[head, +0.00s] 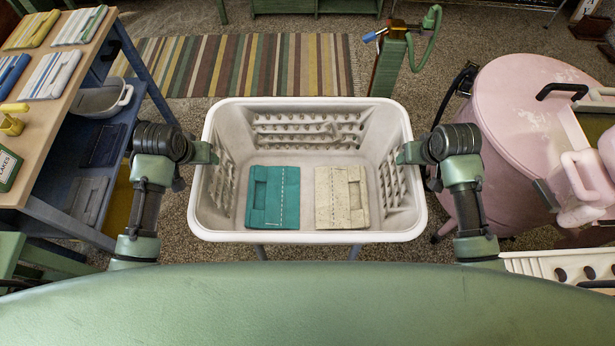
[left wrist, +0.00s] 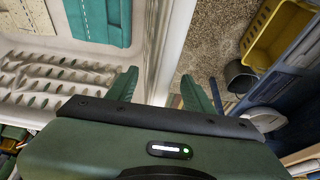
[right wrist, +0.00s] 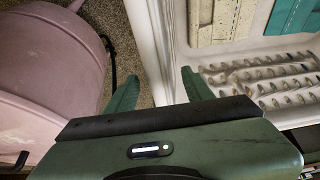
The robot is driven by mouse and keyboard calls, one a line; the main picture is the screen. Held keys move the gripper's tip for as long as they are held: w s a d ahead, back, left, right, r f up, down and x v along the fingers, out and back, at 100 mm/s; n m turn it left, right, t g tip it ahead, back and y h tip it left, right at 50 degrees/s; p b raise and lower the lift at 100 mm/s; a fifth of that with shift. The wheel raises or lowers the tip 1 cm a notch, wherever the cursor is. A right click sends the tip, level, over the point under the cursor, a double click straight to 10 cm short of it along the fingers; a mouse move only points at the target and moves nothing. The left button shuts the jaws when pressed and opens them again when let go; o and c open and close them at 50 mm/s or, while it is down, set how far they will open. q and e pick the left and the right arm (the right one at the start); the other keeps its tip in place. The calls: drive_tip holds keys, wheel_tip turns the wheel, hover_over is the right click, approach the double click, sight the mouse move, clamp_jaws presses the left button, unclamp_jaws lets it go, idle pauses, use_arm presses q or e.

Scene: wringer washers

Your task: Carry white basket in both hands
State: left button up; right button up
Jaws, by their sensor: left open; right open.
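The white basket (head: 308,237) is upright right in front of me, centred in the head view. A folded teal cloth (head: 273,197) and a folded cream cloth (head: 341,197) lie side by side on its floor. My left gripper (head: 208,153) is at the basket's left wall, and its open fingers (left wrist: 160,82) straddle the white wall (left wrist: 172,45). My right gripper (head: 406,153) is at the right wall, and its open fingers (right wrist: 158,82) straddle that wall (right wrist: 148,45). I cannot tell whether the fingers touch the wall.
Grey legs show below the basket. A blue-framed table (head: 60,125) with a wooden top stands close at left. A pink washer tub (head: 525,125) stands close at right, with a white crate (head: 570,266) below it. A striped rug (head: 240,65) lies on open floor ahead.

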use_arm(q)
drive_tip(key=shift+w+f, duration=0.2)
drive_tip(key=shift+f, duration=0.05)
use_arm(e)
drive_tip(key=shift+w+f, duration=0.15)
drive_tip(key=shift+f, duration=0.1)
use_arm(q)
clamp_jaws()
use_arm(e)
clamp_jaws()
idle(0.8)
use_arm(q)
drive_tip(key=shift+r, duration=0.1)
use_arm(e)
drive_tip(key=shift+r, duration=0.1)
